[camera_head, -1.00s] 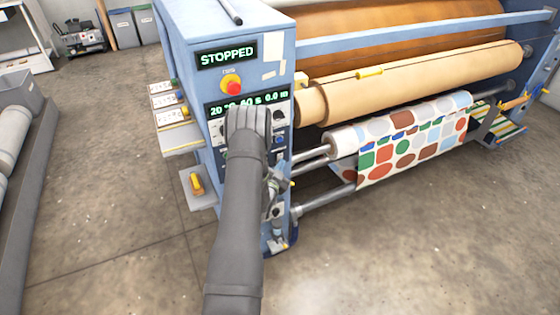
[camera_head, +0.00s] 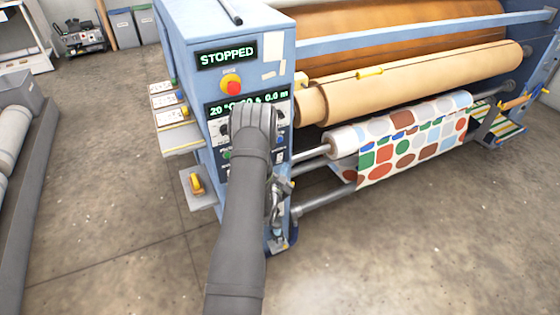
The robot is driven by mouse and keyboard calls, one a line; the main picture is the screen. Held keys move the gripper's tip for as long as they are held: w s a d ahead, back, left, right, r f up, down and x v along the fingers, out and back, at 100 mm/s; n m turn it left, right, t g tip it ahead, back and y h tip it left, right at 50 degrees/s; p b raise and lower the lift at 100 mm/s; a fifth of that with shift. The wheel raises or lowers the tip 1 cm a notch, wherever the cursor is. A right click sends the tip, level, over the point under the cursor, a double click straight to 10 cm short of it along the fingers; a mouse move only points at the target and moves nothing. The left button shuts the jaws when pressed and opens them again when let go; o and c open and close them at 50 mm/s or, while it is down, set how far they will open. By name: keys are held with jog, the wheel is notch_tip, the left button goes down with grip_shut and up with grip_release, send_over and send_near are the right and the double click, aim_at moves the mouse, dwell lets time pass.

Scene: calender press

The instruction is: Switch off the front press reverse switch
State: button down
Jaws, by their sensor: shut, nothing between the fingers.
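The blue press control cabinet (camera_head: 182,62) stands in front of my arm. Its upper display (camera_head: 226,54) reads STOPPED, and a lower display (camera_head: 222,110) shows 20 °C and 0.0 m, partly covered by my arm. Controls show at both sides of my arm, among them a green button (camera_head: 227,154) and a blue one (camera_head: 280,138). I cannot pick out the reverse switch; much of the panel is hidden behind my arm. My gripper (camera_head: 276,216) is shut and empty, in front of the lower right part of the cabinet. I cannot tell whether it touches the panel.
A red emergency button (camera_head: 231,84) sits between the displays. Rollers and a patterned fabric (camera_head: 405,145) lie to the right. Side plates (camera_head: 182,138) with buttons and a yellow-handled part (camera_head: 196,184) stick out left. The concrete floor in front is clear.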

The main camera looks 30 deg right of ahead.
jog(key=shift+s+r, duration=0.15)
jog(key=shift+s, duration=0.8)
jog(key=shift+s+r, duration=0.1)
jog(key=shift+s, duration=0.85)
jog(key=shift+w, duration=0.1)
jog(key=s, duration=0.4)
jog(key=shift+r, duration=0.25)
jog(key=shift+w, duration=0.1)
